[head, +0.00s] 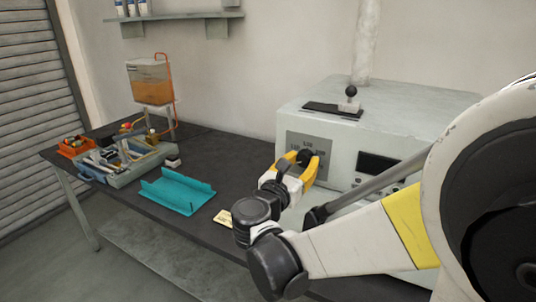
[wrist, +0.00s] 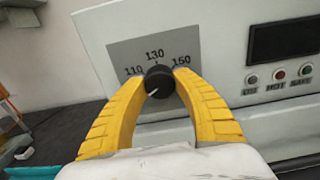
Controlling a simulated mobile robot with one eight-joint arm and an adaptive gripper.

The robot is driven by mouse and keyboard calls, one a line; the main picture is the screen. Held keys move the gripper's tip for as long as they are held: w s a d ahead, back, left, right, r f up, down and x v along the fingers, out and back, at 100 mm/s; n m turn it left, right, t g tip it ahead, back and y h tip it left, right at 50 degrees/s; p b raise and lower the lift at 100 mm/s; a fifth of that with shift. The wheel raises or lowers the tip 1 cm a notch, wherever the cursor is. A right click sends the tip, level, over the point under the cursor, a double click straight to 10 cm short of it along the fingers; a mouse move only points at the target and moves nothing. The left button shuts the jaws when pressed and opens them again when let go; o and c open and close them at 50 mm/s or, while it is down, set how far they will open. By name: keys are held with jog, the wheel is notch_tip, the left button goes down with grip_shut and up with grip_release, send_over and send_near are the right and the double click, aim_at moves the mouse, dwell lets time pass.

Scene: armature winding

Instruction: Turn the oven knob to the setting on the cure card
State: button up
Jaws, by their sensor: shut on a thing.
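The oven (head: 400,112) is a pale box at the right of the bench. Its black round knob (wrist: 159,82) sits on a grey dial plate (wrist: 122,55) marked 110, 130 and 150. The knob's white pointer line slants toward the lower left, below the 110 mark. My gripper (wrist: 161,78) has its yellow fingers shut on the knob, one on each side; in the head view the gripper (head: 303,160) is at the oven front. A small cream card (head: 223,217) lies on the bench, partly behind my arm; its writing is too small to read.
A dark display (wrist: 284,36) and several small buttons (wrist: 279,74) are right of the dial. A teal tray (head: 178,192), a blue-grey tool tray (head: 122,173) and an orange bin (head: 75,147) stand on the dark bench to the left.

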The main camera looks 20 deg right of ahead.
jog(key=shift+m, duration=0.3)
jog(key=m, duration=0.5)
jog(key=shift+m, duration=0.3)
jog(key=m, duration=0.5)
jog(key=shift+m, duration=0.3)
jog(key=shift+c, duration=0.2)
jog(key=m, duration=0.6)
jog(key=shift+p, duration=0.3)
jog(key=m, duration=0.5)
jog(key=shift+m, duration=0.3)
jog(key=o, duration=1.2)
